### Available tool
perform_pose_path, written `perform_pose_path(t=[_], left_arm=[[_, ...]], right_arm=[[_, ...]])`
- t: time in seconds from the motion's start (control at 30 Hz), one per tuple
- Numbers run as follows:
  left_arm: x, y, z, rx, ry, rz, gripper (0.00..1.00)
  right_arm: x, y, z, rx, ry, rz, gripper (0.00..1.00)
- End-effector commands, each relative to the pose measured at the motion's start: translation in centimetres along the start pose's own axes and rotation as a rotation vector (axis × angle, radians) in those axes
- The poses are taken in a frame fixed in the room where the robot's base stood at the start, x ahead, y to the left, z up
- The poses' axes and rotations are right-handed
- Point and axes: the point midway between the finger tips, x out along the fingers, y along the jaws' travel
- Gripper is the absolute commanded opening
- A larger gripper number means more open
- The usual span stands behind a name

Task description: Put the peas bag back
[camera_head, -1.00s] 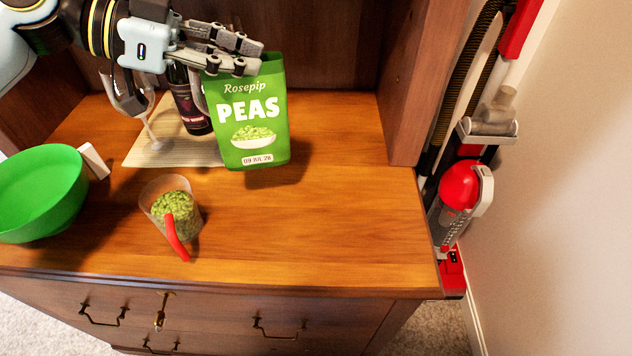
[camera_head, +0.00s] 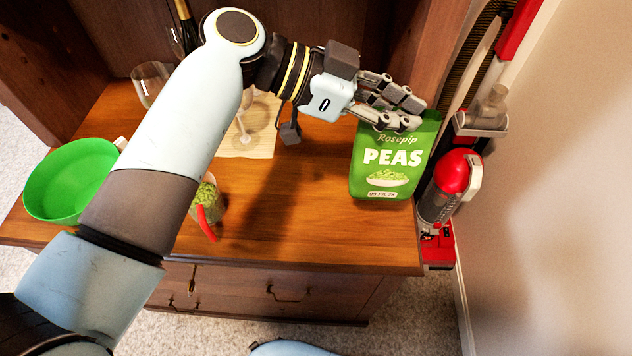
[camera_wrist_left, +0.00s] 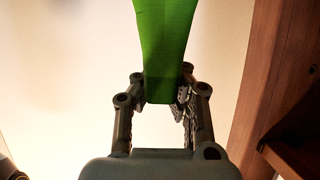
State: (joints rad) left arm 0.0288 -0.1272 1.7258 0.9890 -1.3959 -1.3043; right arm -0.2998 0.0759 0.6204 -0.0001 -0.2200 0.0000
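The green peas bag (camera_head: 385,165) hangs upright at the right side of the hutch, its printed front facing me. My left gripper (camera_head: 408,118) is shut on the bag's top edge. In the left wrist view the bag (camera_wrist_left: 165,45) shows as a green strip between the fingers of my left gripper (camera_wrist_left: 165,98). The bag is near the right end of the wooden counter (camera_head: 300,225); whether its bottom touches the counter is hard to tell. My right gripper is not in view.
A measuring cup of peas with a red handle (camera_head: 207,222) is partly behind my left arm. A green bowl (camera_head: 70,185) sits at the left. Glasses (camera_head: 150,80) and a bottle (camera_head: 186,25) stand behind. A red vacuum cleaner (camera_head: 452,172) stands right of the hutch.

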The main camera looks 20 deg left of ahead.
Motion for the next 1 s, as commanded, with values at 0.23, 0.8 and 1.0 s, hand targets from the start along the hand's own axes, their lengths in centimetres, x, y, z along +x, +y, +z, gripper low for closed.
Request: perform_pose_path(t=[0.23,0.8,1.0], left_arm=[[-3.7,-0.9,6.2,0.000,-0.010,-0.001,0.00],[-6.2,-1.7,13.0,-0.003,-0.001,0.000,0.00],[-5.7,-1.7,14.2,0.000,0.000,-0.001,0.00]], right_arm=[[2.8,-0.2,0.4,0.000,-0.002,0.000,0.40],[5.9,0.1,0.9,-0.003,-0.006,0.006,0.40],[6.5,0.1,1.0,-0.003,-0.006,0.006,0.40]])
